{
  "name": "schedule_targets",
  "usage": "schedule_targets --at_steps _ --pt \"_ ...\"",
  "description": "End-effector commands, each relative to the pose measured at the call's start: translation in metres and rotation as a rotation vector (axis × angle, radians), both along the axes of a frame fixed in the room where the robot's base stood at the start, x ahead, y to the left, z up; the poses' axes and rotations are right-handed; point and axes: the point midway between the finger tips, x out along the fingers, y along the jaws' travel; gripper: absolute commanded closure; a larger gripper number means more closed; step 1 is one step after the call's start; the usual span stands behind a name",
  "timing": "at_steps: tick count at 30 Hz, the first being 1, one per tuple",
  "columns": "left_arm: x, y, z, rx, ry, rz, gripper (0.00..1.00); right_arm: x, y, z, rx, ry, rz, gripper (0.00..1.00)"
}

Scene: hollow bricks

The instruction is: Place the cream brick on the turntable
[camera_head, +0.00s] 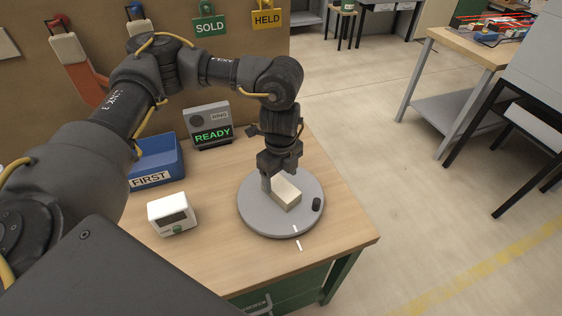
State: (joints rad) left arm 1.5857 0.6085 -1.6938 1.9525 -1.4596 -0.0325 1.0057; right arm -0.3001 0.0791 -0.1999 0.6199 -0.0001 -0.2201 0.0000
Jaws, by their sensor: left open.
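The cream brick (287,194) lies flat on the round grey turntable (256,222), near its middle. The turntable sits on the wooden table and has a small black knob (316,204) at its right side. My left gripper (279,180) points down over the turntable, right at the brick. Its jaws are open, with a finger showing at the brick's left end; the other finger is hard to make out. I cannot tell whether the fingers touch the brick. My right gripper is not in view.
A blue bin marked FIRST (158,165), a white device with a dark display (172,214) and a READY sign (208,127) stand left of the turntable. SOLD (209,27) and HELD (266,18) tags hang on the board behind. The table's right edge is close to the turntable.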

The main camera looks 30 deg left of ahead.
Motion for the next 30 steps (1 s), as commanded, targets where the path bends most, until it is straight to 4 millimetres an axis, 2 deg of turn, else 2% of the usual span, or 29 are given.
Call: schedule_targets --at_steps 1,6,12,30 --pt "0.001 0.000 0.013 0.001 -0.006 -0.001 0.27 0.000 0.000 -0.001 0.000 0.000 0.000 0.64" --pt "0.000 0.001 0.044 0.002 -0.004 0.000 0.27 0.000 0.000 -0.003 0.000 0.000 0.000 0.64" --pt "0.000 0.000 0.066 0.001 0.000 0.000 0.27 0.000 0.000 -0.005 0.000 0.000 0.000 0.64" --pt "-0.001 0.000 0.070 0.001 0.001 0.000 0.27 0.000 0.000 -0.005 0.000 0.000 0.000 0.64"
